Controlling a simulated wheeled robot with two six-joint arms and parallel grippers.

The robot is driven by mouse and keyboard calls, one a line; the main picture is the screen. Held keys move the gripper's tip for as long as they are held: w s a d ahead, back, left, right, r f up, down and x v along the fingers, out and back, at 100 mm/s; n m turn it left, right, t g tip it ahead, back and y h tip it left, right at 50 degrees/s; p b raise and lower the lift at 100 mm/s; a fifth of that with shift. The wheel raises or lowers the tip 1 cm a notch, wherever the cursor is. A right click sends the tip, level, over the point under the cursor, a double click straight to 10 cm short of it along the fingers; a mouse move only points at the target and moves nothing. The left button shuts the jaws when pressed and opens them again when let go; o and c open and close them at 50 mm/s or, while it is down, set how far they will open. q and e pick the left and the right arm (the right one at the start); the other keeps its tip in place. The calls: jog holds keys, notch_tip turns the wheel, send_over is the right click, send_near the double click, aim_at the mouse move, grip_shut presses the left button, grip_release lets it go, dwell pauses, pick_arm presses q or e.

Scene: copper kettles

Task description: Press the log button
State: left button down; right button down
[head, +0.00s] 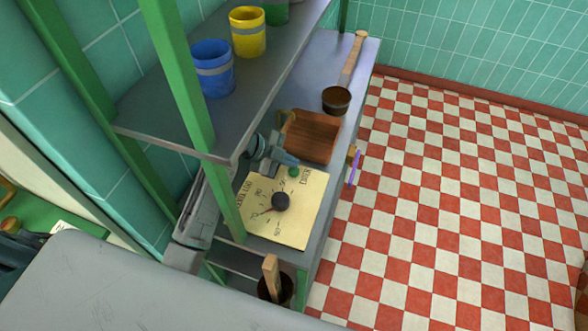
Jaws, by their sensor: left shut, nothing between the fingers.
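A cream panel (312,207) lies on the grey counter, with a dark round knob (280,201) at its middle and printed marks around it. A small green button (293,172) sits near the panel's far edge, beside small lettering that I cannot read for certain. My left gripper (289,161) is shut and empty. Its tip appears just beyond the green button in the picture; I cannot tell whether it touches it. My right gripper is not in view.
A brown wooden tray (313,137) and a dark bowl (336,100) stand farther along the counter. A shelf with a blue cup (212,68) and yellow cup (248,32) overhangs at left. A green post (185,80) rises close to my left arm.

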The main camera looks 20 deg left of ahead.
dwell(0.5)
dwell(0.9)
pick_arm(q)
jog(key=shift+f, duration=0.1)
jog(key=shift+f+b, duration=0.35)
dwell(0.5)
